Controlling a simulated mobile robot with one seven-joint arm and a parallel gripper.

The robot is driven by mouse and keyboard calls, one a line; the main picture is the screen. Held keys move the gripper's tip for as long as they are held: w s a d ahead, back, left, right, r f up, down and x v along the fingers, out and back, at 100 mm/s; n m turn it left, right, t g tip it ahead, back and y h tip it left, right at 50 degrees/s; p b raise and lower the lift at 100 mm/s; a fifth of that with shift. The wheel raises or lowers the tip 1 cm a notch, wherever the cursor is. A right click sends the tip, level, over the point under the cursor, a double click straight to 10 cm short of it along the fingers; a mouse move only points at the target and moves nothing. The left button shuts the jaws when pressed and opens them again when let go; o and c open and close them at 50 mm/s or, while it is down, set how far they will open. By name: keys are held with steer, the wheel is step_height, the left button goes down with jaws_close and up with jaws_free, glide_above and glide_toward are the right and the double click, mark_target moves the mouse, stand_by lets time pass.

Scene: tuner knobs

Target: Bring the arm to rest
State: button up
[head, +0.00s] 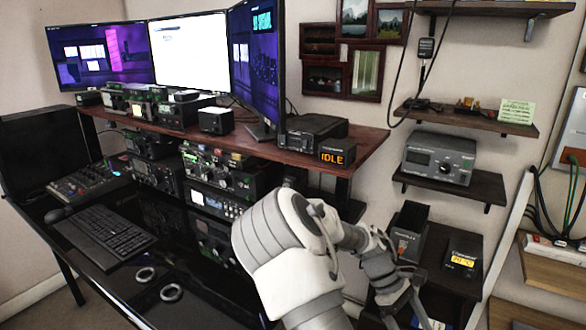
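My arm, white and grey, rises from the bottom middle, bends, and reaches to the right. My gripper (404,304) is at its end, low in the picture, in front of the small dark stand at the right. It is small and partly merged with the dark background, so its fingers are unclear. I see nothing clearly held in it. A grey tuner box (439,157) with a display and a round knob sits on the wall shelf, above and apart from my gripper. A small black box (333,153) shows "IDLE" in orange at the desk shelf's right end.
Black boxes (407,240) and (463,252) stand on the dark stand close to my gripper. The wooden desk shelf (362,141) holds monitors and radios, with more radios below. A keyboard (104,233) lies at the left. Cables (573,195) hang at the right wall.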

steer(key=s+a+r+m+t+y+b, duration=0.5)
steer(key=s+a+r+m+t+b, duration=0.3)
steer(key=s+a+r+t, duration=0.55)
step_height(320, 180, up, 21)
steer(key=s+d+g+p, duration=0.1)
steer(key=g+p, duration=0.1)
steer(key=p, duration=1.7)
steer(key=shift+s+y+p, duration=0.3)
steer(key=shift+s, duration=0.05)
